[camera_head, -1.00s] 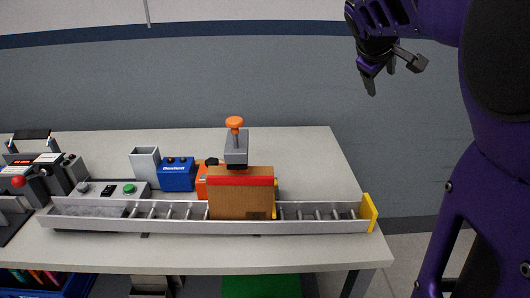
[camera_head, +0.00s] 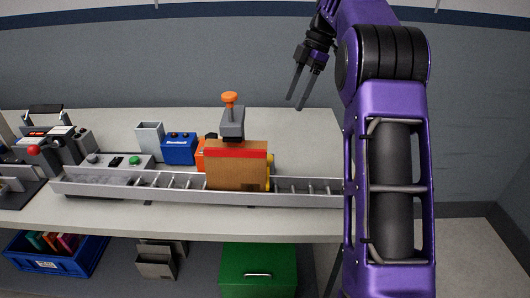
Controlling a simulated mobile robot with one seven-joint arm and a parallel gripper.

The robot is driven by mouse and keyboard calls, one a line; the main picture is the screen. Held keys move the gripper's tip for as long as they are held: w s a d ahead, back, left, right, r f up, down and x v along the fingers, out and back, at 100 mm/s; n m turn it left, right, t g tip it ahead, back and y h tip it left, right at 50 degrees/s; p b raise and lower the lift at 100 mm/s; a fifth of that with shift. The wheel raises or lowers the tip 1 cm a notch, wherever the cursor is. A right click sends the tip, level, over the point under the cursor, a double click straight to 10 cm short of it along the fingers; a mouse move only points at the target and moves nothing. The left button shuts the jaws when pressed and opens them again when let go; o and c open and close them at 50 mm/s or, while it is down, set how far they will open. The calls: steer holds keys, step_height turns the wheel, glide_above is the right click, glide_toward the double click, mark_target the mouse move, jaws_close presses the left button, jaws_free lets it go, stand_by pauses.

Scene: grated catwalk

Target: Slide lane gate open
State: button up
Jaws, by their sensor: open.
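A long grey roller lane (camera_head: 120,187) runs along the front of the table. A brown carton with a red band (camera_head: 236,170) stands in it near the middle. I cannot tell for sure which part is the lane gate. A narrow yellow piece (camera_head: 269,172) shows at the carton's right edge, mostly hidden. Behind the carton rises a grey block with an orange knob (camera_head: 231,98). My gripper (camera_head: 295,103) is open and empty, above the table's back right, to the right of the knob and apart from it. My arm hides the lane's right end.
Devices crowd the table's left end. Below are a blue crate (camera_head: 55,262) and a green box (camera_head: 258,272). The back right tabletop is clear.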

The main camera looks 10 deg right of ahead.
mark_target(271, 156)
steer(key=b+x, duration=0.3)
steer(key=x, duration=1.4)
steer(key=shift+s+a+f+b, duration=0.1)
steer(key=shift+a+b, duration=0.15)
steer(key=shift+b, duration=0.05)
jaws_close()
